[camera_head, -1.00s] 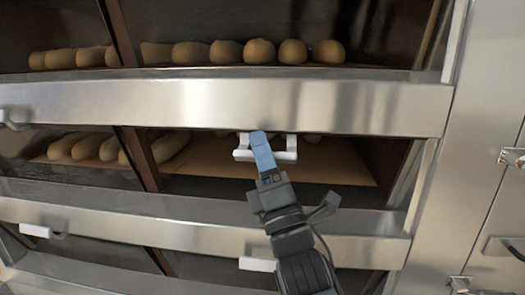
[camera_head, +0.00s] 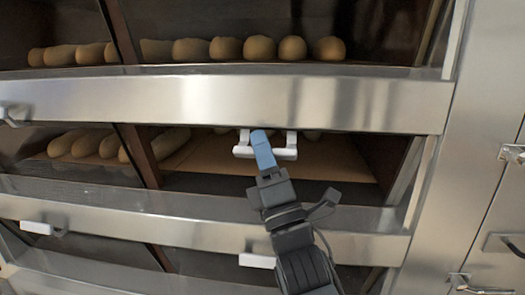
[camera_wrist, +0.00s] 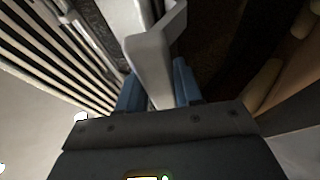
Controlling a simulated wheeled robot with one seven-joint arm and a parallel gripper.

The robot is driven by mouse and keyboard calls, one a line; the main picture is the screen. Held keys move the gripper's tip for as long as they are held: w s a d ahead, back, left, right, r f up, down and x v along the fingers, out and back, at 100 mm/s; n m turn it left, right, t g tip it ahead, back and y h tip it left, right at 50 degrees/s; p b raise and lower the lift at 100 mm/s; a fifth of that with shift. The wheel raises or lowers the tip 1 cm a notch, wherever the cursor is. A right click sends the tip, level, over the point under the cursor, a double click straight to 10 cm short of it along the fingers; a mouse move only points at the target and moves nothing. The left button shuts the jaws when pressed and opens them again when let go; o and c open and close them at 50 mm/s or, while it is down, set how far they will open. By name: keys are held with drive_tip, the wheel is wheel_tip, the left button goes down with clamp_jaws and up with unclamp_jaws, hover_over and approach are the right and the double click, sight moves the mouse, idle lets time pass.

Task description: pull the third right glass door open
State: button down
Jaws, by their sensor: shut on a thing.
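A white bar handle (camera_head: 288,152) sits at the top of the right-hand glass door (camera_head: 215,183) of the middle deck in view, just under a wide steel band. My gripper (camera_head: 262,146) reaches up to it with blue fingers. In the wrist view my gripper (camera_wrist: 158,88) has one finger on each side of the white handle (camera_wrist: 150,55) and is shut on it. The door looks closed or nearly so; I cannot tell if there is a small gap. My fingers cover the middle of the handle.
Loaves (camera_head: 190,49) stand behind the glass of the deck above. A lower right handle (camera_head: 257,261) is close to my arm. Other handles (camera_head: 36,228) are at left. A steel side panel (camera_head: 470,150) with latches (camera_head: 512,154) stands at right.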

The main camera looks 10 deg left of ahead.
drive_tip(key=shift+s+r+m+g+h+p, duration=0.25)
drive_tip(key=shift+r+m+h+p, duration=0.4)
drive_tip(key=shift+h+p, duration=0.35)
drive_tip(key=shift+m+g+h+p, duration=0.25)
drive_tip(key=shift+m+h+p, duration=0.3)
drive_tip(key=shift+p, duration=0.1)
drive_tip(key=shift+f, duration=0.1)
drive_tip(key=c, duration=0.8)
unclamp_jaws()
drive_tip(key=shift+c, duration=0.2)
drive_tip(key=shift+s, duration=0.1)
